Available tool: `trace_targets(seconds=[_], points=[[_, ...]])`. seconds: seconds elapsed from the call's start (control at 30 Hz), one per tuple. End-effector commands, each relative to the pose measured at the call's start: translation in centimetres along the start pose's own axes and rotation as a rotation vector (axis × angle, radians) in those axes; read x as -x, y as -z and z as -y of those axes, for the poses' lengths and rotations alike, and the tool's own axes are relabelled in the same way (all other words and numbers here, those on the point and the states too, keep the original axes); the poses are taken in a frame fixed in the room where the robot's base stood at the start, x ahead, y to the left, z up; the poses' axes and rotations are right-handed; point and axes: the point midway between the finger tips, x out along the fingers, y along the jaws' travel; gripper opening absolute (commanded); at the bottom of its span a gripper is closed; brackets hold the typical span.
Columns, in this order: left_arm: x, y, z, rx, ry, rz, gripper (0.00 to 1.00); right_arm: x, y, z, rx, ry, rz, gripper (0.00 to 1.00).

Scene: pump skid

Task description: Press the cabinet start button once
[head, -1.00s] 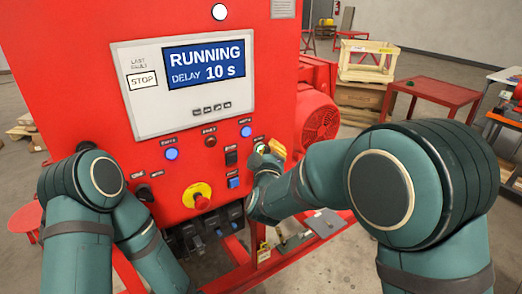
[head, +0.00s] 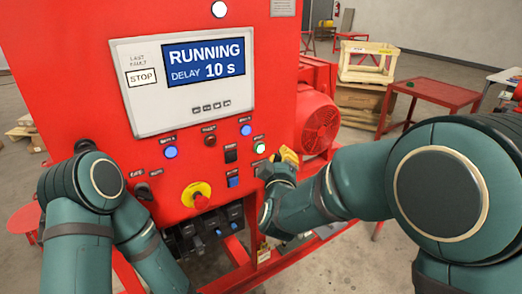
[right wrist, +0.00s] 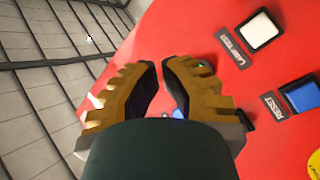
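The red cabinet (head: 80,60) fills the left and middle of the head view. Its screen (head: 205,73) reads RUNNING, DELAY 10 s. A round green-lit button (head: 260,147), which I take as the start button, glows on the lower right of the panel; its label is too small to read surely. My right gripper (head: 288,156) is just right of this button, apart from it in the picture. In the right wrist view its yellow fingers (right wrist: 160,68) meet nearly tip to tip, with nothing between them. A bit of green shows by the right finger. My left gripper is hidden.
A blue reset button (head: 233,182), a dark square switch (head: 231,156) and a red knob on yellow (head: 198,197) sit close by. Blue lamps (head: 171,152) are above. A red motor (head: 318,125) stands right of the cabinet. A red table (head: 440,93) is farther back.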

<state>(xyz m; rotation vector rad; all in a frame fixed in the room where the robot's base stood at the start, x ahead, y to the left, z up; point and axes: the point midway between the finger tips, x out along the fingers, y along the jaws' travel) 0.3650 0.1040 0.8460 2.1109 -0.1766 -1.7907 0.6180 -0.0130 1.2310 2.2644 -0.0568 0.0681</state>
Motion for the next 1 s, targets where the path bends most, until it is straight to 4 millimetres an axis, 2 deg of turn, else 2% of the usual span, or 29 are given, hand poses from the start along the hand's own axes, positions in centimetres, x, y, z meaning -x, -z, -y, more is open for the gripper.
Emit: trace_targets(seconds=[0.23,0.9,1.0], points=[[-0.2,0.0,0.1,0.0,0.0,0.0,0.47,1.3,-0.7,-0.7,-0.001,0.0,-0.001,0.0],[-0.4,-0.1,0.1,0.0,0.003,0.0,0.47,1.4,-0.7,-0.7,0.0,0.001,0.0,0.0],[-0.6,-0.1,0.2,0.0,0.003,0.001,0.47,1.4,-2.9,0.9,-0.032,0.054,0.032,0.0]])
